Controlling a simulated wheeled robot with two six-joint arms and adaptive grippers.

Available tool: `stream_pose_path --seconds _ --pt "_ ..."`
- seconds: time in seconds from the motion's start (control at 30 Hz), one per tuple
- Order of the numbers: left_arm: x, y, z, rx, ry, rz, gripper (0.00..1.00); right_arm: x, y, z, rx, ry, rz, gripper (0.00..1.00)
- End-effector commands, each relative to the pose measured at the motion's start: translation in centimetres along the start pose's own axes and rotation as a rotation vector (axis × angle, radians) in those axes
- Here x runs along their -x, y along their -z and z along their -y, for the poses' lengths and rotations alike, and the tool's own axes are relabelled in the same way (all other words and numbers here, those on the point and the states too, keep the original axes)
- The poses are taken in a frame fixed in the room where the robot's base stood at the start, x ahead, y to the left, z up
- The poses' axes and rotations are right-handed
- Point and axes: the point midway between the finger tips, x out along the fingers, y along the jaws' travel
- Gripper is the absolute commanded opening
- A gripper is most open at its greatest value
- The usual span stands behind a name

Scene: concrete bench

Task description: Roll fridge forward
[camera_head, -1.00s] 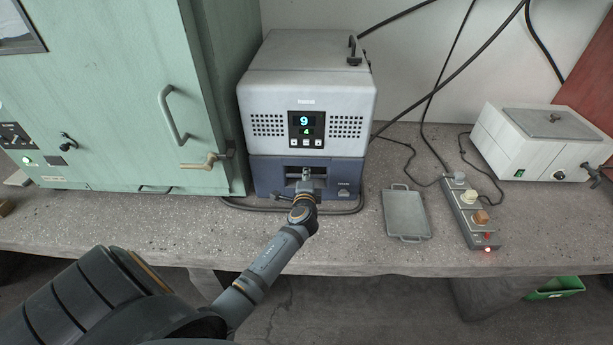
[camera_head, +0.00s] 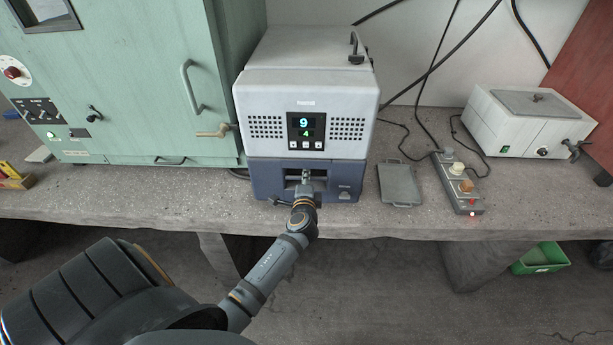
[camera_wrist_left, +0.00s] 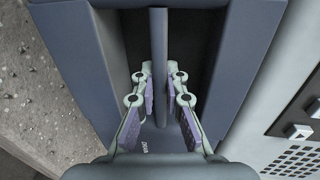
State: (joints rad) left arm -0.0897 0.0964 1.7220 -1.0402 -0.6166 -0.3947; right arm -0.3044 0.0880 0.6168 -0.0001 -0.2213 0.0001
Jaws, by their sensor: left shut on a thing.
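The fridge (camera_head: 345,92) is a pale grey box with a blue base (camera_head: 262,180) and a small display reading 9 and 4. It stands upright on the concrete bench, its front close to the bench's front edge. My left gripper (camera_head: 306,178) reaches into the recess in the front of the blue base. In the left wrist view my left gripper (camera_wrist_left: 160,78) has a finger on each side of a bar (camera_wrist_left: 158,40) in that recess and is shut on it. My right gripper is not in view.
A green cabinet (camera_head: 140,90) with handles stands close on the left. A metal tray (camera_head: 400,187) and a control box (camera_head: 458,185) lie on the right of the bench (camera_head: 130,208). A white bath unit (camera_head: 520,120) stands farther right. Cables hang behind.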

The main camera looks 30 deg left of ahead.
Motion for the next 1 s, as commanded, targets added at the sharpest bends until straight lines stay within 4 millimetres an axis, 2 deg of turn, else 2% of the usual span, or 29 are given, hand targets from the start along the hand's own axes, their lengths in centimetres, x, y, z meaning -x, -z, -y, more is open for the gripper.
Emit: stream_pose_path --seconds 0.03,0.5,0.53,0.7,1.0 --pt "0.3 -0.1 -0.7 -0.001 -0.013 0.003 0.00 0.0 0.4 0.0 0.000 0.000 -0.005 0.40" --pt "0.6 -0.1 -0.9 0.000 -0.016 0.003 0.00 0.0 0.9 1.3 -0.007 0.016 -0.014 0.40" --pt "0.6 -0.1 -1.0 0.000 -0.016 0.003 0.13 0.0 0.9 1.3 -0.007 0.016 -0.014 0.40" --pt "0.5 -0.1 -0.8 0.000 -0.013 0.003 0.34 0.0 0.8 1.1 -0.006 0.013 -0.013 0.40" --pt "0.7 0.0 -0.4 0.000 -0.006 0.001 0.34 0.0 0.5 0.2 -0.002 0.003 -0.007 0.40"
